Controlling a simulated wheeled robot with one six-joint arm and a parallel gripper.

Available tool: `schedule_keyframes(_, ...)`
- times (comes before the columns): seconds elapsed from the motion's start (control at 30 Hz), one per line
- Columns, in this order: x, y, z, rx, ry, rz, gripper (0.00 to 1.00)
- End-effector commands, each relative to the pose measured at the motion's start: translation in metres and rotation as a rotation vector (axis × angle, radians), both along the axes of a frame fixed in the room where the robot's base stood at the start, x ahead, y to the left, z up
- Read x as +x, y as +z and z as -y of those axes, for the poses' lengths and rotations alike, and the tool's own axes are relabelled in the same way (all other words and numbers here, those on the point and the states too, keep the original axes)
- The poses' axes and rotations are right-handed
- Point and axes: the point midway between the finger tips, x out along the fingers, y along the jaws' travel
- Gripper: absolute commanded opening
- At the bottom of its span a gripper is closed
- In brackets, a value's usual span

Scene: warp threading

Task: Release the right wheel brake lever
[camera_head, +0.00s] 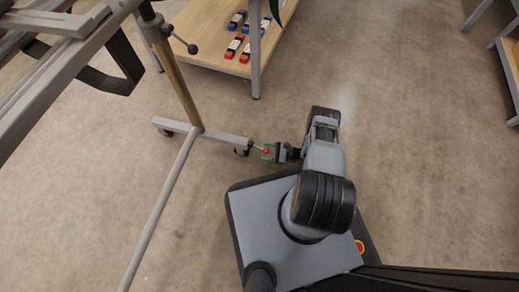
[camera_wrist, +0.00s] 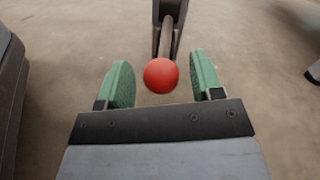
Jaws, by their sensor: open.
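The brake lever has a red ball knob (camera_wrist: 161,75) on a thin rod (camera_wrist: 166,38) that runs back to a grey bracket in the wrist view. In the head view the red knob (camera_head: 266,152) shows at the end of the stand's foot, by the right wheel (camera_head: 242,151). My gripper (camera_wrist: 160,84) is open. Its two green fingers stand on either side of the knob, with a visible gap on each side. In the head view my gripper (camera_head: 268,152) is low near the floor at the knob. The wheel is not clear in the wrist view.
The stand's grey foot (camera_head: 215,136) has another wheel (camera_head: 164,131) at its left end. A post (camera_head: 180,95) and a long floor bar (camera_head: 160,215) rise and run from it. A wooden shelf (camera_head: 205,48) with red and blue items stands behind. The floor to the right is clear.

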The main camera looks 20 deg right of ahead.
Motion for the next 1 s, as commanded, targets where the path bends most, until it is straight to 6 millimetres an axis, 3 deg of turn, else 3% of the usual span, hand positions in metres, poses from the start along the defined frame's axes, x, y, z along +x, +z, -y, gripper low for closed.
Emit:
schedule_keyframes(0.2, 0.003, 0.0, -0.015, 0.001, -0.003, 0.0, 0.6)
schedule_keyframes(0.6, 0.003, 0.0, -0.023, 0.001, 0.009, 0.0, 0.59)
schedule_keyframes(1.0, 0.003, 0.0, -0.022, 0.001, 0.007, -0.001, 0.21)
